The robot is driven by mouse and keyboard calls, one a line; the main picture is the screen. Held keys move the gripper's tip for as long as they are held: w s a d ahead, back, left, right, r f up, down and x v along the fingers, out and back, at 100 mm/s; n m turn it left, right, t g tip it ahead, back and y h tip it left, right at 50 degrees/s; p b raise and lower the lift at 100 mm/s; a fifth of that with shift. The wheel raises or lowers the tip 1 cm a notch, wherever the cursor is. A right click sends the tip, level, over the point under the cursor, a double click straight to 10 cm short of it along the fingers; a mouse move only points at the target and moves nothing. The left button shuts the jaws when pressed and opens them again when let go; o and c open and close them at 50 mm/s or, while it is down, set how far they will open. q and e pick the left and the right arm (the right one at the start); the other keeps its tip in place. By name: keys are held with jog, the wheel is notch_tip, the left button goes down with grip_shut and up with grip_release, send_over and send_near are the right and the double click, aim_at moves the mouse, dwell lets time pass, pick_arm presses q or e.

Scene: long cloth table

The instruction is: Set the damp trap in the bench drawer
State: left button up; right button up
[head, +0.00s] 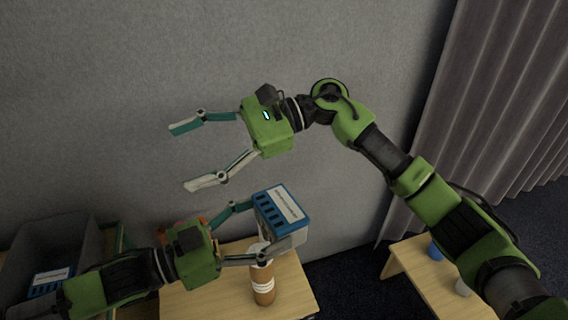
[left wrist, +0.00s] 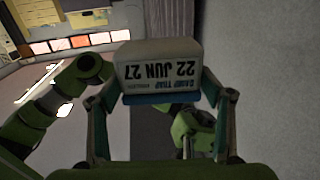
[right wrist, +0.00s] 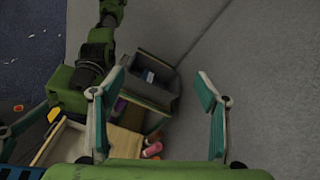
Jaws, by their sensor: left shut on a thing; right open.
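The damp trap (head: 284,212) is a pale box with a slotted blue lid and a white label. My left gripper (head: 262,230) is shut on it, holding it tilted in the air above the wooden bench top (head: 205,298). In the left wrist view the trap (left wrist: 172,70) sits between the fingers, its label upside down. My right gripper (head: 181,158) is open and empty, higher up before the grey wall; its spread fingers show in the right wrist view (right wrist: 158,95). I cannot clearly make out the bench drawer.
A brown bottle with white bands (head: 263,285) stands on the bench, below the trap. A grey open bin (head: 75,240) at left holds a blue, white-labelled item (head: 50,280). A low wooden table (head: 420,275) at right carries small items. The upper wall area is free.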

jog(key=s+d+n+h, duration=0.2)
jog(key=s+n+h, duration=0.3)
jog(key=n, duration=0.1)
jog(key=n+t+h, duration=0.6)
jog(key=n+h, duration=0.3)
send_near(280, 206)
jog(key=f, duration=0.3)
jog(key=w+f, duration=0.1)
jog(key=f, duration=0.3)
jog(key=a+f, duration=0.1)
jog(key=f, duration=0.2)
jog(key=shift+w+f, duration=0.35)
jog(key=shift+f, duration=0.05)
